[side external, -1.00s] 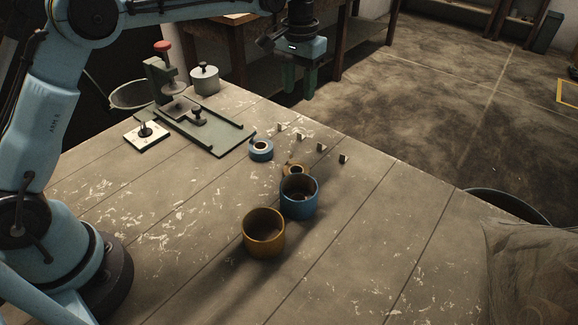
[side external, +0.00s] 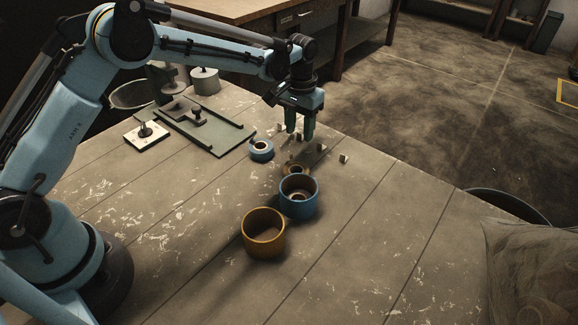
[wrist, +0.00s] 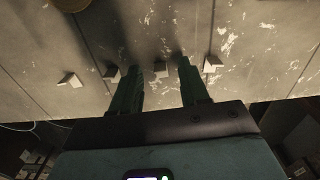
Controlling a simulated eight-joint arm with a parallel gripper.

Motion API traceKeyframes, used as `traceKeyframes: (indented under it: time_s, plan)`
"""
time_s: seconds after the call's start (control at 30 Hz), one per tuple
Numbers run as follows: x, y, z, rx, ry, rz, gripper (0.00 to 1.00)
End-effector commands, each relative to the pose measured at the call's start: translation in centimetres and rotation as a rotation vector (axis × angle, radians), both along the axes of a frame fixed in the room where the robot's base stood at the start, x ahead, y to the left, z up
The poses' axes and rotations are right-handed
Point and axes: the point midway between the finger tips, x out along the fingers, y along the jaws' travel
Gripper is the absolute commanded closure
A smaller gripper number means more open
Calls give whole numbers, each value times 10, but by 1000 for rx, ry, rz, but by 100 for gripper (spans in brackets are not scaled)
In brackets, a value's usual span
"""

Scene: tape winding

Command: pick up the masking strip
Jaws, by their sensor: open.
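Several small pale pieces stand in a row on the table. One is at the near right end (side external: 343,158), another beside it (side external: 321,147); I cannot tell which is the masking strip. My gripper (side external: 299,136) points down above the far part of the row, its two green fingers apart and empty. Other pieces of the row lie to either side. The fingers partly hide the row in the side view, and the height gap is hard to judge.
A blue tape roll (side external: 261,150) lies left of the row. A green fixture plate (side external: 220,138) is at the back left.

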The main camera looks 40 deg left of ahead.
Motion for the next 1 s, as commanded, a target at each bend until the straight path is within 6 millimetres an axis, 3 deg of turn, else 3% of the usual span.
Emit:
traceKeyframes:
  time_s: [0.3, 0.6, 1.0]
  plan:
    - [0, 0, -7, 0, 0, 0, 55]
    - [0, 0, -7, 0, 0, 0, 100]
    - [0, 0, -7, 0, 0, 0, 100]
